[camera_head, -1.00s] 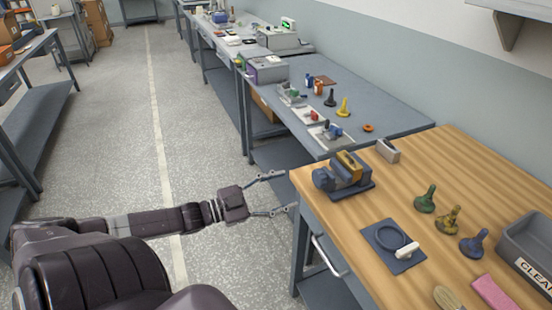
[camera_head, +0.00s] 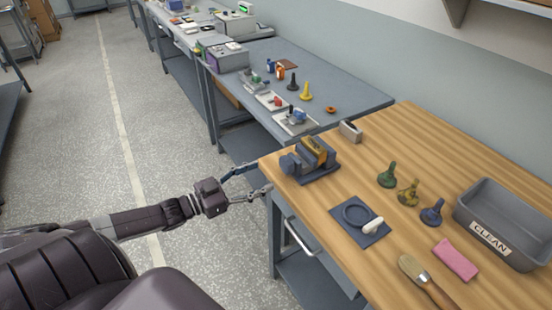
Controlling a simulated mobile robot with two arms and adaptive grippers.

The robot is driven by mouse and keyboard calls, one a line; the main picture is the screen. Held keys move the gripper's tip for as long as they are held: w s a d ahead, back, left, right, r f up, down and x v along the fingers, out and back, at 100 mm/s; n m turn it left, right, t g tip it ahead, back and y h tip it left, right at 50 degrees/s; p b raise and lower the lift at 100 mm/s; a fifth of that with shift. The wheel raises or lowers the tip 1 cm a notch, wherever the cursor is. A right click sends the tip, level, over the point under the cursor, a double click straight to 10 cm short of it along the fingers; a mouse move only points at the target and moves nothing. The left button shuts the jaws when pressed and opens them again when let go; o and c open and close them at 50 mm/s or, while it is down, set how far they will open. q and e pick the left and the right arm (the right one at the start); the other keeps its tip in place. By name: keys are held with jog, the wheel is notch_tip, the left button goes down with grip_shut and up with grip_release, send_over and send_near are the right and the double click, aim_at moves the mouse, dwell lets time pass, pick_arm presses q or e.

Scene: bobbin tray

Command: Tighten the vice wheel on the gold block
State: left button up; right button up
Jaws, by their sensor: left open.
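The blue-grey vice (camera_head: 309,163) sits at the near left corner of the wooden bench. The gold block (camera_head: 318,151) stands between its jaws. A round blue-grey part, which looks like the vice wheel (camera_head: 289,163), is at the vice's left end, facing the bench edge. My left gripper (camera_head: 262,179) is open and empty, left of the bench edge. Its fingers point right toward the bench, short of the wheel in the picture; whether the upper finger touches the bench edge I cannot tell. My right gripper is not in view.
The wooden bench (camera_head: 390,255) also holds a blue mat with a ring and white handle (camera_head: 360,220), several bobbin-like pieces (camera_head: 408,192), a grey CLEAN tray (camera_head: 505,222), a pink cloth (camera_head: 456,260) and a brush (camera_head: 428,282). A grey bench (camera_head: 350,88) adjoins behind. Floor at left is clear.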

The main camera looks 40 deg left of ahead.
aim_at(283, 167)
pick_arm(q)
jog(key=shift+n, duration=0.3)
jog(key=shift+p+x, duration=0.35)
jog(key=shift+x, duration=3.75)
jog(key=shift+c, duration=0.6)
jog(key=c, duration=1)
